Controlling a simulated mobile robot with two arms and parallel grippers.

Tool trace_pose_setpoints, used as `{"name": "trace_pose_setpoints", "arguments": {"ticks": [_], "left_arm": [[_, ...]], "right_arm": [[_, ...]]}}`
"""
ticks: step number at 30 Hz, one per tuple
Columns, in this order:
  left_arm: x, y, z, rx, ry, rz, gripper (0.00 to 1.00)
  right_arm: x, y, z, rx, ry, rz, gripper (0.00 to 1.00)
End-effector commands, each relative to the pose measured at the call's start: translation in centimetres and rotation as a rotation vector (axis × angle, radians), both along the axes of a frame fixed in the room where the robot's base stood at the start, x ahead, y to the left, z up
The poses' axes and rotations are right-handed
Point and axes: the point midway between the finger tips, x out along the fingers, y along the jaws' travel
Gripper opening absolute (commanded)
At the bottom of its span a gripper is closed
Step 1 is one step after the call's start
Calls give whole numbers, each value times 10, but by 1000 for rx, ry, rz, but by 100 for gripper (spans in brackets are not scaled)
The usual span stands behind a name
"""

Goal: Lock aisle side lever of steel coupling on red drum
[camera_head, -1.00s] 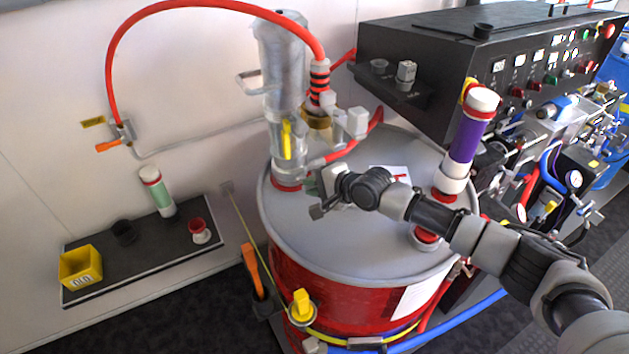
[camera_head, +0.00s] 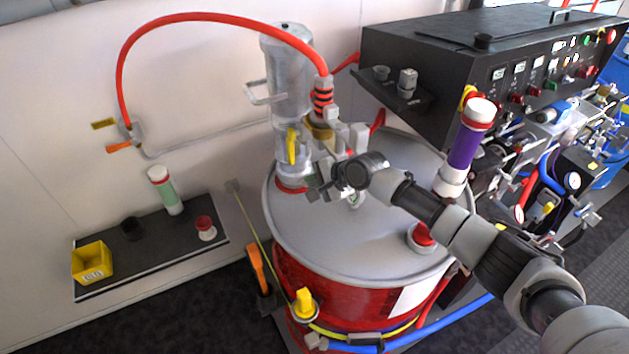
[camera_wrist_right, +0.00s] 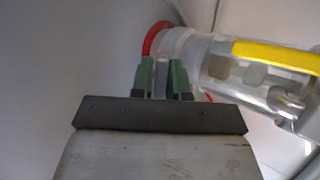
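The red drum (camera_head: 315,287) has a grey lid (camera_head: 340,240). The steel coupling (camera_head: 293,163) stands upright on the lid above a red ring, under the pump's metal cylinder. A yellow lever (camera_head: 291,146) lies upright along its side. In the right wrist view, the coupling (camera_wrist_right: 212,68) lies sideways with the yellow lever (camera_wrist_right: 275,54) along it and the red ring (camera_wrist_right: 157,38) at its left end. My right gripper (camera_head: 314,183) is beside the coupling's lower part; its green-padded fingers (camera_wrist_right: 166,76) are apart with nothing visibly held. Contact is unclear. My left gripper is out of view.
A red hose (camera_head: 215,18) arches to the pump. A purple cylinder (camera_head: 463,148) stands on the lid's right side, with a red cap (camera_head: 422,234) in front. A black control box (camera_head: 480,75) is behind. A low shelf (camera_head: 150,250) is left. The front lid is clear.

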Motion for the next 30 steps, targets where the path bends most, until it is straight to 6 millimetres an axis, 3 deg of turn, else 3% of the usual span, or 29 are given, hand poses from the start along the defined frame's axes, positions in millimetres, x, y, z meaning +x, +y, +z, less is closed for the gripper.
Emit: {"name": "trace_pose_setpoints", "arguments": {"ticks": [1, 4, 17, 30], "left_arm": [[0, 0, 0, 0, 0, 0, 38], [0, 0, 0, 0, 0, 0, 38], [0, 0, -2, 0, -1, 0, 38], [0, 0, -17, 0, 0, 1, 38]], "right_arm": [[0, -1, -1, -1, 2, -1, 23], [0, -1, -1, -1, 0, 0, 38], [-5, -7, 6, 2, -1, 0, 38], [-41, -56, 56, 0, -2, -1, 38]]}}
